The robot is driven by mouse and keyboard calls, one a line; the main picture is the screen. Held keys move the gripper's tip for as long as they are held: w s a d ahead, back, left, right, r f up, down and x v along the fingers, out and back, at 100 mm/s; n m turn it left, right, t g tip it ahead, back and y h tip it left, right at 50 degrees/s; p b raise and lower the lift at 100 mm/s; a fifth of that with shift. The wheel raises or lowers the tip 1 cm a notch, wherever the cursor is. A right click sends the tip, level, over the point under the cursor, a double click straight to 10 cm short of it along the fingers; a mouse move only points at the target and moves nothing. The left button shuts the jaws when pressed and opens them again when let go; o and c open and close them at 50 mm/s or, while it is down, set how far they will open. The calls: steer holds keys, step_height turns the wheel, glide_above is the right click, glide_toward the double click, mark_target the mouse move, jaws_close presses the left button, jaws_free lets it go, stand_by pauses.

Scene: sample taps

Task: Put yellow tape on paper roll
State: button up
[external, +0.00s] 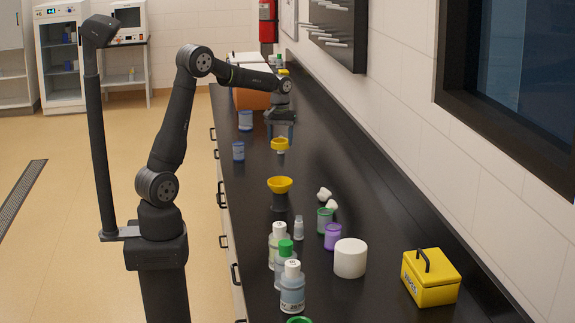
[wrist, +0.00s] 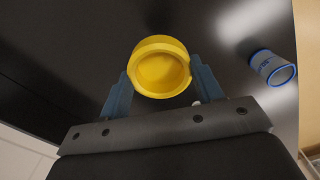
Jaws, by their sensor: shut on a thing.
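The yellow tape (wrist: 160,68) is a round yellow ring between the two fingers of my gripper (wrist: 162,88) in the wrist view. My gripper is shut on it. In the external view my gripper (external: 280,133) points down over the far half of the black counter, with the yellow tape (external: 279,144) at its fingertips. A pale patch shows just under the tape; I cannot tell what it is or whether the tape touches the counter. The paper roll (external: 350,258), a plain white upright cylinder, stands on the near part of the counter, well apart from my gripper.
A blue container (external: 238,152) stands left of my gripper. A yellow box (external: 431,278) stands right.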

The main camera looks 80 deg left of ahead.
steer(key=w+d+r+m, duration=0.1)
steer(key=w+d+m, duration=0.25)
steer(key=d, duration=0.85)
steer(key=w+d+r+m, duration=0.2)
steer(key=w+d, duration=0.2)
steer(key=d, duration=0.7)
steer(key=w+d+r+m, duration=0.1)
steer(key=w+d+m, duration=0.25)
steer(key=d, duration=0.85)
steer(key=s+d+r+m, duration=0.1)
steer(key=s+d+m, duration=0.3)
steer(key=d, duration=0.9)
steer(key=s+d+r+m, duration=0.2)
steer(key=s+d, duration=0.5)
steer(key=d, duration=0.5)
steer(key=s+d+r+m, duration=0.1)
steer(key=s+d+m, duration=0.3)
steer(key=d, duration=0.9)
steer(key=shift+n, duration=0.6)
steer(key=w+a+f, duration=0.1)
steer(key=w+f, duration=0.1)
steer(key=w, duration=0.1)
steer(key=w+a+f, duration=0.2)
steer(key=w, duration=0.1)
steer(key=w+a+f, duration=0.1)
steer(key=w+f, duration=0.1)
steer(key=w, duration=0.1)
steer(key=shift+a+f, duration=0.3)
steer(key=shift+f, duration=2.1)
steer(key=shift+f, duration=0.1)
